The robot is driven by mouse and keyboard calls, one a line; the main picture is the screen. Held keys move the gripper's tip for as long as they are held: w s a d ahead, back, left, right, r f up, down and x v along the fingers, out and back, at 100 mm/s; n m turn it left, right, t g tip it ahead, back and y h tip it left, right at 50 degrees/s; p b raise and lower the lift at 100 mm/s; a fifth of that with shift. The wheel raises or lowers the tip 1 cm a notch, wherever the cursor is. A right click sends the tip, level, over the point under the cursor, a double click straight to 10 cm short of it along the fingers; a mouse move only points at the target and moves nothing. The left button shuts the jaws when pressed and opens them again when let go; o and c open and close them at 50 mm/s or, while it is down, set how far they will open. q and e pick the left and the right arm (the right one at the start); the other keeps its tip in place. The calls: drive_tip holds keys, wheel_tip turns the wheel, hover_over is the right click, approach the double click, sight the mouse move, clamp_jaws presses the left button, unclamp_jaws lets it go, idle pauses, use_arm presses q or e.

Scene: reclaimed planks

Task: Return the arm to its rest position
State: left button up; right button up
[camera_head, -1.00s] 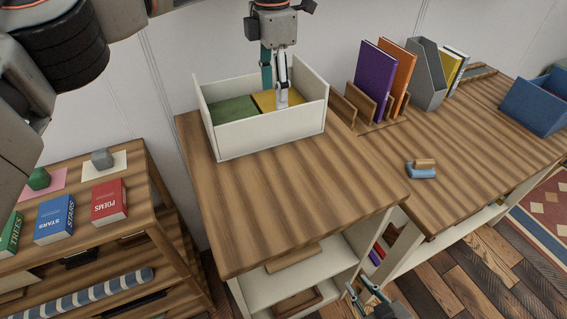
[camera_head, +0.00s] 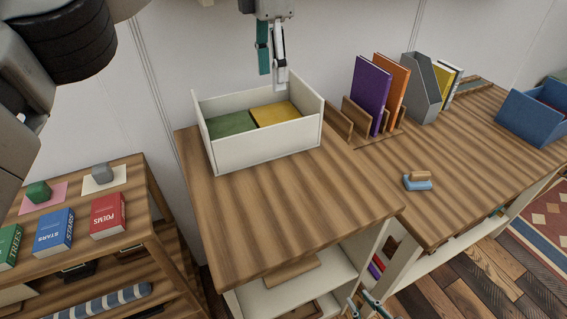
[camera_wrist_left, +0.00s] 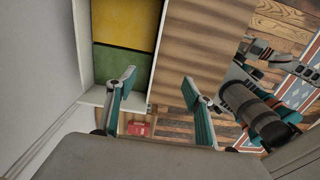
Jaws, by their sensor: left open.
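My left gripper (camera_head: 272,80) is open and empty, with its two fingers pointing down above the white open box (camera_head: 268,149). The fingers are apart from the box and its contents. The box stands on the wooden cabinet top and holds a green item (camera_head: 231,123) and a yellow item (camera_head: 276,113) lying flat side by side. In the left wrist view, the spread fingers (camera_wrist_left: 160,88) have nothing between them, and the box's green and yellow items lie to their left. My right gripper (camera_head: 365,304) shows only partly at the bottom edge, its fingertips apart.
A book stand with a purple book (camera_head: 371,86) and an orange book, a grey file holder (camera_head: 422,88) and a blue bin (camera_head: 533,117) stand to the right. A blue-and-wood object (camera_head: 418,181) lies on that top. A low shelf (camera_head: 134,178) with books is left. The cabinet's front top is clear.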

use_arm(q)
drive_tip(key=shift+d+r, duration=0.25)
drive_tip(key=shift+r, duration=0.1)
